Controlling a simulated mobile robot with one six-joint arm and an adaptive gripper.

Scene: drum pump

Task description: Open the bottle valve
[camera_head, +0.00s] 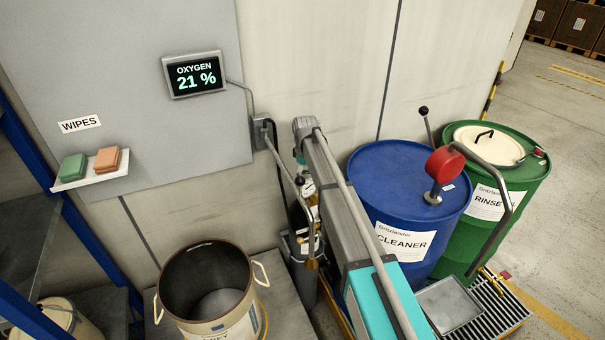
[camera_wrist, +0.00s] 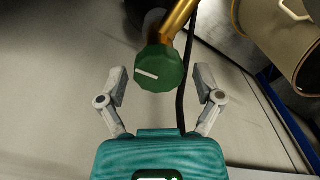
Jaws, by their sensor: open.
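The bottle valve is a green faceted knob (camera_wrist: 160,72) with a white line on its face, in the wrist view. It sits at the end of a brass-coloured stem (camera_wrist: 180,18). My gripper (camera_wrist: 162,80) is open, with one finger on each side of the knob. Clear gaps show between the fingers and the knob, so nothing is held. In the head view the gas bottle (camera_head: 301,215) stands by the wall, partly covered by my arm. The valve knob and my fingers cannot be made out there.
A black hose (camera_wrist: 187,65) runs close by the knob's right side. An open drum with handles (camera_head: 205,285) stands left of the bottle. A blue cleaner drum (camera_head: 400,165) and a green rinse drum (camera_head: 530,185) stand right. An oxygen display (camera_head: 195,75) reads 21 %.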

